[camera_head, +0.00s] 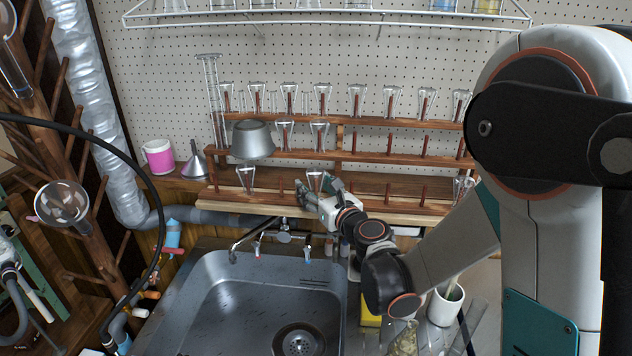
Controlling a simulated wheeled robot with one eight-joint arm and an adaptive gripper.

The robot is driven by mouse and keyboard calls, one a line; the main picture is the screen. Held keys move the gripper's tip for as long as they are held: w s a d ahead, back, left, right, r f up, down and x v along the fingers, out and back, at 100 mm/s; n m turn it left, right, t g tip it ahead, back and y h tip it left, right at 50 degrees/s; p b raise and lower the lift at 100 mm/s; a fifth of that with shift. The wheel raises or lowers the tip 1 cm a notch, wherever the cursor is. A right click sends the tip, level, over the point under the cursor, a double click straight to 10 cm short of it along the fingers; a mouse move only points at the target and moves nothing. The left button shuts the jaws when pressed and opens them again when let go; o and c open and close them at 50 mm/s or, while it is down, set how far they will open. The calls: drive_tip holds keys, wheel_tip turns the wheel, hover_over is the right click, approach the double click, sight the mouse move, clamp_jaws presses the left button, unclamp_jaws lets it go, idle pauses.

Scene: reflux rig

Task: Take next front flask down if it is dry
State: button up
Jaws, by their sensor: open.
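A wooden drying rack (400,211) with three stepped rows of pegs stands behind the sink. On its front row, clear flasks hang upside down on pegs at the left (246,178), near the middle (315,178) and at the far right (462,188), the last partly hidden by my arm. My gripper (319,188) is open at the middle front flask, with its fingers around or just in front of the flask's lower part. Contact cannot be told. The flask is still upside down on the rack. Whether its glass is wet or dry is too small to see.
Several front pegs are bare. Below are the faucet (245,243) and steel sink (215,300). A white mug (445,305) stands right of the sink.

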drive_tip(key=c, duration=1.1)
drive_tip(key=shift+r, duration=0.15)
